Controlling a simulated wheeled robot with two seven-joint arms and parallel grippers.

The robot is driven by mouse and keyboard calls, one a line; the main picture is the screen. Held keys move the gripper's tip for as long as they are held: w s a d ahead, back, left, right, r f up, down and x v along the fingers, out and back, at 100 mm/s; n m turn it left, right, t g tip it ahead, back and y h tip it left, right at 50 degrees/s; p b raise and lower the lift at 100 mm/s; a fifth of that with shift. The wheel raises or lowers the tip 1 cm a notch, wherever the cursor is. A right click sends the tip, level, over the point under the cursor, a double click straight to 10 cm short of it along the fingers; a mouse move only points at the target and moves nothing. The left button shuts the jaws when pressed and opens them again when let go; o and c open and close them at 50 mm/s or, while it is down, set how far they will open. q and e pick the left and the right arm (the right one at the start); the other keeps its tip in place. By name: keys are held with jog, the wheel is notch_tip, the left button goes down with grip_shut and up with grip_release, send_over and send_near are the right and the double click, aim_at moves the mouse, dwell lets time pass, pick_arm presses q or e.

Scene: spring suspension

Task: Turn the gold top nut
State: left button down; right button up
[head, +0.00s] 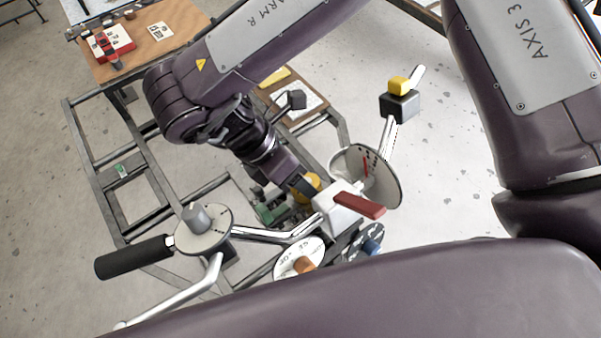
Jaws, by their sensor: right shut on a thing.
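The gold nut (309,186) shows as a rounded yellow-gold piece near the middle of the head view, partly covered by my right gripper and a white block. My right gripper (289,191) reaches down from the upper left with its fingers at the nut. It is shut on the nut, though the contact itself is mostly hidden. Greenish parts (268,212) lie just below the fingers. My left gripper is not in view.
A white block with a red lever (360,205) stands close right of the gripper. A round plate (384,180) and a black block with a yellow cap (399,85) lie further right. A black handle (133,257) sticks out left. Frame bars surround the work.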

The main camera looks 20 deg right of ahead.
jog(key=shift+f+m, duration=0.1)
jog(key=shift+m, duration=0.4)
jog(key=shift+g, duration=0.3)
jog(key=o, duration=1)
jog(key=v, duration=0.8)
jog(key=shift+s, duration=0.1)
